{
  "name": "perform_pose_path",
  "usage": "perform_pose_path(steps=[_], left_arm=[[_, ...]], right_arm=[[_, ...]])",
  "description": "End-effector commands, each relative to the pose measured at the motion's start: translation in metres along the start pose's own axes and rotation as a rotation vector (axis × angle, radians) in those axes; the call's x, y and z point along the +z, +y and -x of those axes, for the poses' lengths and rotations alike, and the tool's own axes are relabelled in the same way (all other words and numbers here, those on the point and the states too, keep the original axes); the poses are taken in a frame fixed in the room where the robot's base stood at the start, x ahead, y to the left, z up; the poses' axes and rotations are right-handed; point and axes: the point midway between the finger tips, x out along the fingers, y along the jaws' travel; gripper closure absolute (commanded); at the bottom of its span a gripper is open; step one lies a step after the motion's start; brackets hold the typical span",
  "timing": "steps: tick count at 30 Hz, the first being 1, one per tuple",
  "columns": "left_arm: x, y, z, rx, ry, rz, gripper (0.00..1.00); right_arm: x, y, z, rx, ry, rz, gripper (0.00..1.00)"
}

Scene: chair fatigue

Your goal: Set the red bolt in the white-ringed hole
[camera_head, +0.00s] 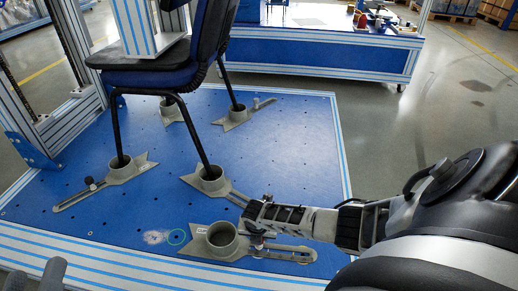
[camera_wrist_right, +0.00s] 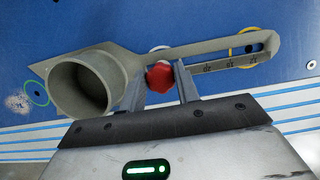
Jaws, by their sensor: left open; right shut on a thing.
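The red bolt (camera_wrist_right: 159,77) shows its faceted head between the fingers of my right gripper (camera_wrist_right: 160,92) in the right wrist view. My right gripper (camera_head: 256,228) is shut on it, beside the grey cup bracket (camera_head: 222,240) at the platform's front. The bracket (camera_wrist_right: 83,88) also shows in the wrist view, with its slotted arm running right. A white arc (camera_wrist_right: 158,48), perhaps the white-ringed hole, peeks out above this arm; the rest is hidden. The bolt's shaft and tip are hidden. My left gripper (camera_head: 38,275) is open and empty at the lower left of the head view.
A green-blue ring (camera_head: 177,237) lies left of the cup. A yellow ring (camera_wrist_right: 245,42) shows by the slot's far end. The blue platform (camera_head: 120,218) is clear at front left.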

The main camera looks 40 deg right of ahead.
Motion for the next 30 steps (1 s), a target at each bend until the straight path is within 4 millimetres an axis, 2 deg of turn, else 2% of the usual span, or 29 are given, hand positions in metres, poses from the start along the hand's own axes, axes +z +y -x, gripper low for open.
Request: perform_pose_path(steps=[21,22,24,30], left_arm=[[0.017,-0.006,0.001,-0.002,-0.004,0.001,0.47],[0.017,-0.006,0.001,-0.002,-0.005,0.001,0.47],[0.018,-0.006,0.001,-0.002,-0.007,0.001,0.47],[0.019,-0.006,0.001,-0.002,-0.007,0.002,0.47]], right_arm=[[-0.005,0.001,-0.017,0.001,0.000,0.000,0.88],[-0.004,0.001,-0.017,0.002,0.000,0.000,0.60],[-0.004,0.001,-0.017,0.001,0.000,0.000,0.43],[-0.005,0.000,-0.018,0.001,0.000,0.000,0.43]])
